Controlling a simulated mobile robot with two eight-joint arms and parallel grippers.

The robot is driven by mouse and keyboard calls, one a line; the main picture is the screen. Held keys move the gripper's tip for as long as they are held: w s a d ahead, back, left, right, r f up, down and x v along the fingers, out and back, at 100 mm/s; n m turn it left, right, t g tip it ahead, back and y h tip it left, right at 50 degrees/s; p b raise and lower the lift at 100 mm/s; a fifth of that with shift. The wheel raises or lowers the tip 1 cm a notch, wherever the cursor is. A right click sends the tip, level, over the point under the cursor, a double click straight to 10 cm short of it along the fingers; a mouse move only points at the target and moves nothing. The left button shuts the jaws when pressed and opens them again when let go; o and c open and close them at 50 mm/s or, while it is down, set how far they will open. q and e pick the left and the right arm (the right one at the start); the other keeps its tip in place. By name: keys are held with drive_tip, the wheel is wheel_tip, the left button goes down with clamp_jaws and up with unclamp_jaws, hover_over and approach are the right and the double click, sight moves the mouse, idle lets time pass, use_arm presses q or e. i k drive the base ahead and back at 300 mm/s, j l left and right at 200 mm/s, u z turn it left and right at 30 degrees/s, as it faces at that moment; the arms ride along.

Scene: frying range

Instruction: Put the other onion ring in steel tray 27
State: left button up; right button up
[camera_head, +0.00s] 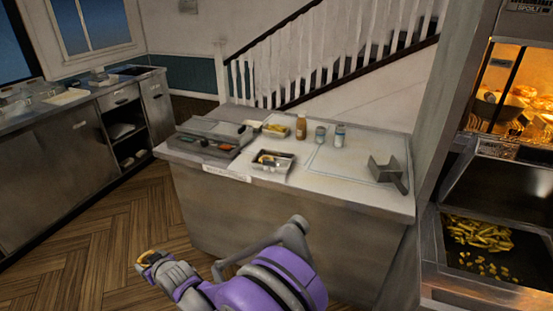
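A small steel tray (287,171) sits near the front edge of the white-topped counter; its number is not readable. A golden-brown piece that looks like an onion ring (266,159) lies inside it. My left gripper (148,261) is at the lower left, over the wooden floor and well short of the counter. It is shut on a golden onion ring (144,256), which shows at its fingertips. My purple and grey arm fills the bottom middle. My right gripper is not in view.
On the counter (330,188) stand a brown sauce bottle (301,126), two small containers, a second tray with yellow food (276,130), dark boards at left and a metal scoop (386,171) at right. A fryer station with fries (480,236) stands at far right.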

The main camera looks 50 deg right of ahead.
sight(281, 165)
drive_tip(key=i+j+z, duration=0.15)
drive_tip(key=i+z, duration=0.3)
drive_tip(key=i+j+z, duration=0.3)
drive_tip(key=z, duration=0.2)
drive_tip(key=i+j+z, duration=0.3)
drive_tip(key=j+z, duration=0.15)
drive_tip(key=i+j+z, duration=0.25)
drive_tip(key=j+z, duration=0.2)
drive_tip(key=i+j+z, duration=0.1)
drive_tip(key=j+z, duration=0.4)
drive_tip(key=j, duration=0.1)
